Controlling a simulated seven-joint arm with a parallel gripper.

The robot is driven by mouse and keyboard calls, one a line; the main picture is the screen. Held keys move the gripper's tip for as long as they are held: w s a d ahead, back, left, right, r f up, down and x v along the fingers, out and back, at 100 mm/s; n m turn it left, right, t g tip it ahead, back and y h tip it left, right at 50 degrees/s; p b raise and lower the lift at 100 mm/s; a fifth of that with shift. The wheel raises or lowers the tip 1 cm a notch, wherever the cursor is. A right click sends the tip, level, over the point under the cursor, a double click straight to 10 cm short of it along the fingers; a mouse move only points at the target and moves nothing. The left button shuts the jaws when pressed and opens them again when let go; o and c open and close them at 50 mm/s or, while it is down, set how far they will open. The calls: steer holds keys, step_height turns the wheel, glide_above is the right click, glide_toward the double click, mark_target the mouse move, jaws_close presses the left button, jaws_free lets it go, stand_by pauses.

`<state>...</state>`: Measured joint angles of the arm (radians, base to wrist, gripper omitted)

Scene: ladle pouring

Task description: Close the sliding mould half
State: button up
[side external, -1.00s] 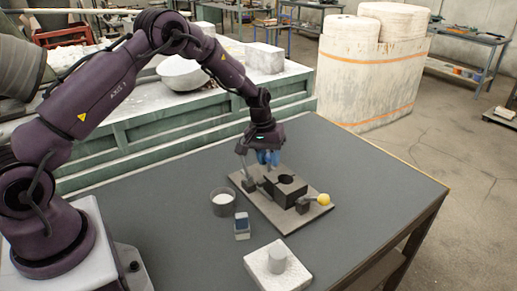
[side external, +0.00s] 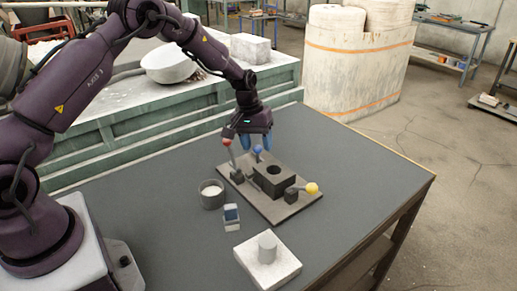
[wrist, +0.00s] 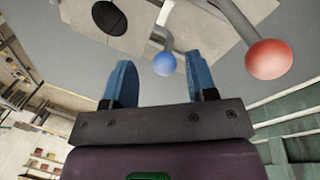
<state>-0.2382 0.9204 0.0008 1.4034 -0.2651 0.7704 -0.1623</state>
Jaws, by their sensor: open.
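The dark mould block (side external: 273,179) with a round hole in its top stands on a flat base plate (side external: 268,213). I cannot tell whether its halves meet. A blue knob (side external: 257,150) is at the mould's far left side; it also shows in the wrist view (wrist: 164,63). A lever with a red knob (side external: 227,143) stands at the plate's left end, and the red knob is large at the right of the wrist view (wrist: 269,59). My gripper (side external: 256,146) is open above the plate, by the blue knob. In the wrist view the blue knob appears between its blue fingers (wrist: 160,77).
A yellow-knobbed handle (side external: 312,188) is at the plate's right end. The table's right side is clear.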

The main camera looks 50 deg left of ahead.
step_height(320, 180, up, 10)
steer(key=s+a, duration=0.1)
steer(key=shift+a+r, duration=0.2)
steer(key=shift+a, duration=0.1)
steer(key=s+d+r+m+t, duration=0.1)
steer(key=s+d+r+m, duration=0.1)
steer(key=s+r, duration=0.3)
steer(key=s+d+r+m+t+y, duration=0.1)
steer(key=s+d+r, duration=0.4)
steer(key=s, duration=0.9)
steer(key=s+d+r+m+t, duration=0.2)
steer(key=s+r, duration=0.3)
steer(key=s, duration=0.5)
steer(key=shift+d+m+y, duration=0.4)
steer(key=shift+d+m, duration=0.35)
steer(key=shift+m, duration=0.15)
